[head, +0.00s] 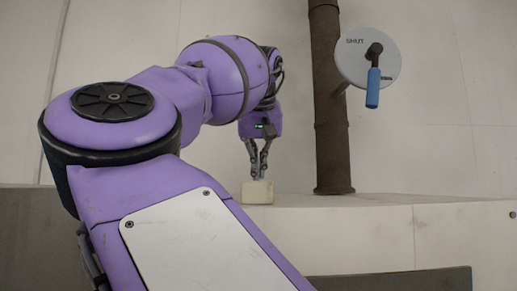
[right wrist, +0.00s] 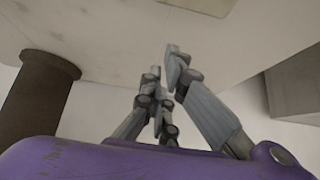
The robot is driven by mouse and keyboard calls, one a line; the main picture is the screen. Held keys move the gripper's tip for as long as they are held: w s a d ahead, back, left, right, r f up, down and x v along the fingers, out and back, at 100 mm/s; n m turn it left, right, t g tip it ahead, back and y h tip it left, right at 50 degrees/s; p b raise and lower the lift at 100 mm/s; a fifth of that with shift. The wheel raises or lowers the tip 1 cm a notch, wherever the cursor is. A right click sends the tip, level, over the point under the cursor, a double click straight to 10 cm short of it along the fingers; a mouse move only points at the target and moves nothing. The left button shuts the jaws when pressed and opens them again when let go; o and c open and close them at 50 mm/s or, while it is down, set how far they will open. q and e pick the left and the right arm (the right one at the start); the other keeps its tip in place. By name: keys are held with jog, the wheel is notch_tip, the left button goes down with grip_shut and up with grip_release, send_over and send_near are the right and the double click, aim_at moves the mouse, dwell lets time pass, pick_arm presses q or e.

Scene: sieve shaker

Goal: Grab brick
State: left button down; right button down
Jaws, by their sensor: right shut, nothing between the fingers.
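A pale cream brick (head: 258,192) sits on the white ledge (head: 400,212) in the head view. My right gripper (head: 259,174) points down, with its fingertips just above the brick's top edge in the picture. I cannot tell whether they touch it. In the right wrist view the gripper's grey fingers (right wrist: 165,62) are close together with nothing held between them. A pale edge (right wrist: 203,5) at the top of that view looks like part of the brick, mostly cut off. My left gripper is not in view.
A brown upright pipe (head: 330,120) stands right of the gripper and shows at left in the wrist view (right wrist: 42,100). A round plate (head: 351,60) marked "SHUT" carries a blue-handled lever (head: 373,88). The ledge right of the pipe is clear.

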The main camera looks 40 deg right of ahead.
jog(key=s+a, duration=0.2)
jog(key=s, duration=0.1)
jog(key=shift+a+r+p, duration=0.3)
jog(key=shift+r+p, duration=0.05)
jog(key=shift+s+a+f, duration=0.1)
jog(key=shift+s+a, duration=0.1)
jog(key=shift+s, duration=0.1)
jog(key=shift+w+d+f, duration=0.15)
jog(key=shift+w+d, duration=0.05)
jog(key=shift+w, duration=0.05)
send_over(257, 191)
jog(key=w+d, duration=0.3)
jog(key=d, duration=0.1)
jog(key=shift+w+a, duration=0.2)
jog(key=shift+d, duration=0.1)
jog(key=shift+w, duration=0.1)
